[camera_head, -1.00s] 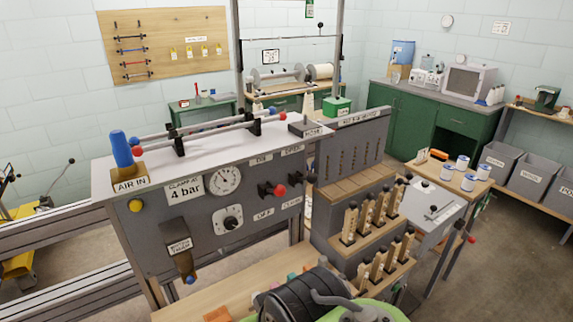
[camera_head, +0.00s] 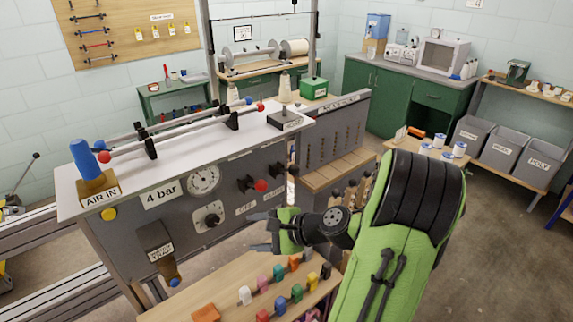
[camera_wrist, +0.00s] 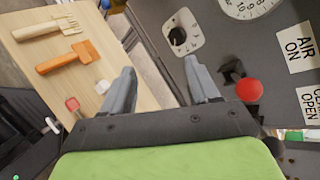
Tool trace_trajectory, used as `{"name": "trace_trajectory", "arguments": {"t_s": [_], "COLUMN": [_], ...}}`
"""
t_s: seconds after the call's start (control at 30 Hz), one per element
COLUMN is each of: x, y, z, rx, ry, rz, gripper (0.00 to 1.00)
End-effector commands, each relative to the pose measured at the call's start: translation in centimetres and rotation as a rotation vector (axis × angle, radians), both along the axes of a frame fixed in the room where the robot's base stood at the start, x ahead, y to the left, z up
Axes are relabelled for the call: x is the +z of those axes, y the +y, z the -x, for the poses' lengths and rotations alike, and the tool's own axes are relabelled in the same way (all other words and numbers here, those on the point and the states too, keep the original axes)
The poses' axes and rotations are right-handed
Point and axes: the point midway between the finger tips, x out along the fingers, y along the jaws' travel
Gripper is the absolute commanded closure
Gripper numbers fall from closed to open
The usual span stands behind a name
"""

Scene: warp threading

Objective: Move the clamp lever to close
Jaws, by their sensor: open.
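The grey panel of the machine (camera_head: 140,235) carries two lever valves. One has a red ball knob (camera_head: 261,185) and sits above the OFF label; the knob shows close up in the wrist view (camera_wrist: 249,90), right of my gripper. The other, the clamp lever (camera_head: 278,170), has a dark knob and sits to its right, above the CLOSE label (camera_head: 271,197). It is not clear in the wrist view. My gripper (camera_head: 258,232) is open and empty, pointing left in front of the panel, below both levers. Its spread fingers show in the wrist view (camera_wrist: 159,68), touching no lever.
A round gauge (camera_head: 203,181) and a rotary knob (camera_head: 208,217) are on the panel left of the levers. A wooden bench (camera_head: 195,285) with coloured pegs lies below my gripper. A blue-handled air valve (camera_head: 83,157) stands at the panel's left corner.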

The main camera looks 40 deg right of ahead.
Motion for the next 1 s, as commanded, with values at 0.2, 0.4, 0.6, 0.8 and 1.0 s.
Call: {"name": "trace_trajectory", "arguments": {"t_s": [0.2, 0.4, 0.6, 0.8, 1.0], "x": [3.0, 3.7, 3.6, 3.7, 3.7], "y": [-13.5, -16.8, -17.4, -18.3, -19.1], "z": [5.2, 7.2, 3.1, -2.0, -6.2], "rx": [-0.558, -0.676, -0.667, -0.667, -0.67], "ry": [-0.329, -0.439, -0.435, -0.434, -0.435], "rz": [-0.56, -0.692, -0.687, -0.686, -0.686], "gripper": [0.4, 0.4, 0.4, 0.4, 0.4]}}
